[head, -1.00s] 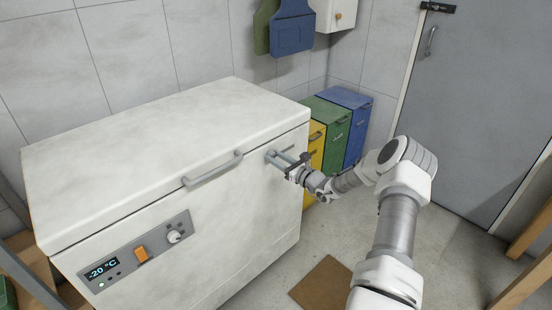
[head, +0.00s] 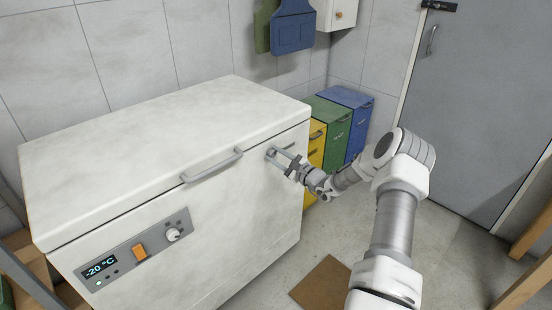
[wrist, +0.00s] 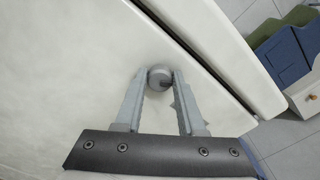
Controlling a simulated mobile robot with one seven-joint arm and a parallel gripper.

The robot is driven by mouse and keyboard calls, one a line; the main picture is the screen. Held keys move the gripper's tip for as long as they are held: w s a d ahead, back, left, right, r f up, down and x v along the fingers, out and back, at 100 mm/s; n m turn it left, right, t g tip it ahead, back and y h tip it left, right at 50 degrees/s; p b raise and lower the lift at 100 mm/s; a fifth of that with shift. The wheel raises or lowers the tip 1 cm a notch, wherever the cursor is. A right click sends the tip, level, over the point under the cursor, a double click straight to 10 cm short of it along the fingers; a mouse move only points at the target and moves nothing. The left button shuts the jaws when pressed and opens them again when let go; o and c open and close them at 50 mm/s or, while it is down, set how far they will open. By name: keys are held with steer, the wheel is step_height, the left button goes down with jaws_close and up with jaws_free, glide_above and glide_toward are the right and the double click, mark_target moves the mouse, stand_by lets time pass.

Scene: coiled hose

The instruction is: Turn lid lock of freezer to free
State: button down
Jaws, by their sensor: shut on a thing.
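The white chest freezer (head: 150,165) fills the left of the head view, its lid down. The lid lock (wrist: 160,77) is a small round grey knob on the freezer's front, just below the lid seam, seen in the wrist view. My gripper (wrist: 160,82) is shut on it, one finger on each side of the knob. In the head view my gripper (head: 280,159) reaches the freezer front near its right end, right of the lid handle (head: 212,167). The fingers hide most of the lock there, and I cannot read its setting.
A control panel with a display (head: 100,267), an orange switch (head: 140,252) and a dial (head: 173,235) is on the freezer front. Yellow, green and blue bins (head: 345,120) stand behind my arm. A brown mat (head: 322,284) lies on the floor.

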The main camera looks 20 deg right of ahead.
steer(key=n+b, duration=0.1)
steer(key=n, duration=0.1)
steer(key=n+b, duration=0.2)
steer(key=n, duration=0.1)
steer(key=shift+f+n+b, duration=0.3)
steer(key=n+b, duration=0.3)
steer(key=shift+n+b, duration=1.1)
steer(key=shift+b, duration=0.15)
steer(key=shift+s+r, duration=0.1)
steer(key=c, duration=0.5)
jaws_free()
steer(key=p+v, duration=0.4)
steer(key=v, duration=1.3)
steer(key=shift+s, duration=0.2)
